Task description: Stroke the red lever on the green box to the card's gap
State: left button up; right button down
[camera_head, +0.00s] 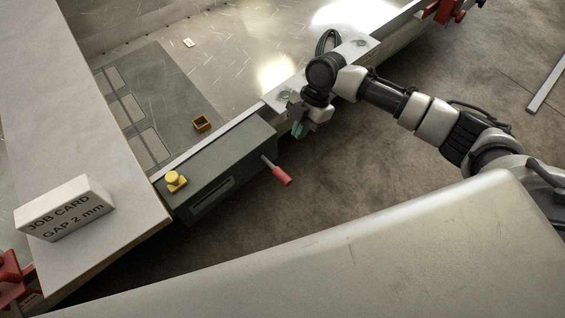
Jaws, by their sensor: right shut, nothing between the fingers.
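The green box (222,168) lies along the near edge of the work surface. A yellow knob (175,181) sits on the box's left end. The white job card (64,208) stands at the left and reads "GAP 2 mm". My right gripper (298,130) has greenish fingertips, points down, and is shut and empty. It is just beyond the box's right end, up and right of the lever, apart from it. My left gripper is not in view.
A small orange-yellow square piece (202,123) lies on the metal surface behind the box. A dark grey panel (150,105) lies left of it. Red clamps (443,10) sit at the top right. The floor right of the lever is open.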

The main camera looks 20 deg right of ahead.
aim_at(283, 174)
jog(key=shift+r, duration=0.2)
jog(key=shift+f, duration=0.15)
jog(key=x, duration=1.3)
jog(key=shift+s+f+b, duration=0.15)
jog(key=shift+f+b, duration=0.2)
jog(key=shift+b, duration=0.05)
jog(key=shift+f, duration=0.1)
